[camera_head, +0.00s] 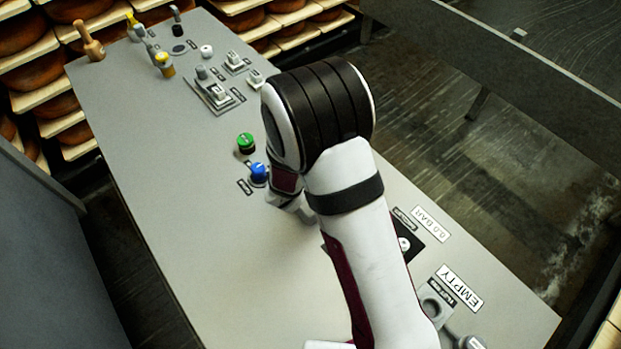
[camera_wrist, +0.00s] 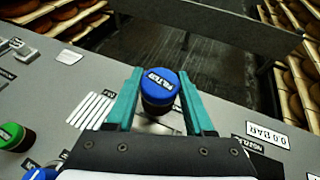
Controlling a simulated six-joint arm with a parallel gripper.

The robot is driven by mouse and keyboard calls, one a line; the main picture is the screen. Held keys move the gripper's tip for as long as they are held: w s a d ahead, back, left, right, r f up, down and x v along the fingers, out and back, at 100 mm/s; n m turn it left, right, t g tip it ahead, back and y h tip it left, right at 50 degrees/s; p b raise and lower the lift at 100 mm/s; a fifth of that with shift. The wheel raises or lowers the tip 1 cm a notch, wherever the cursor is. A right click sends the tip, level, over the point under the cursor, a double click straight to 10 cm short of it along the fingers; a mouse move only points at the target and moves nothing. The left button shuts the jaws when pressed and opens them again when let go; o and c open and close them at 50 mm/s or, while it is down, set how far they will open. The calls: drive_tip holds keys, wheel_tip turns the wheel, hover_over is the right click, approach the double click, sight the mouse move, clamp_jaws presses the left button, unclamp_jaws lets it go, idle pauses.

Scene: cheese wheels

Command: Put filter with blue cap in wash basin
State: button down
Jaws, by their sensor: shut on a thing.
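My gripper (camera_wrist: 159,74) shows in the wrist view with its two teal fingers shut on a filter with a blue cap (camera_wrist: 158,86). The cap faces the camera and bears a FILTER label. The filter's lower part is mostly hidden below the cap. In the head view my arm hides the gripper and the held filter. A large grey trough, which looks like the wash basin, has its wall (camera_head: 500,52) at the top right of the head view. It also shows at the top of the wrist view (camera_wrist: 215,22). The held filter is apart from it.
A wooden-handled tool (camera_head: 91,46) and yellow-topped piece (camera_head: 164,66) stand further back. Cheese shelves line the back.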

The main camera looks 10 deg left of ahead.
drive_tip(key=s+d+r+m+g+h, duration=0.1)
drive_tip(key=s+d+m+h, duration=0.1)
drive_tip(key=s+d, duration=0.45)
drive_tip(key=a+f, duration=0.2)
drive_tip(key=a, duration=0.2)
drive_tip(key=a+f, duration=0.2)
drive_tip(key=a, duration=0.2)
drive_tip(key=a+f, duration=0.2)
drive_tip(key=a, duration=0.2)
drive_tip(key=shift+a+f, duration=0.1)
drive_tip(key=shift+f, duration=0.1)
wheel_tip(320, 180, down, 4)
drive_tip(key=shift+w+a+f, duration=0.1)
drive_tip(key=shift+a, duration=0.05)
drive_tip(key=shift+f, duration=0.1)
drive_tip(key=shift+c, duration=1.4)
unclamp_jaws()
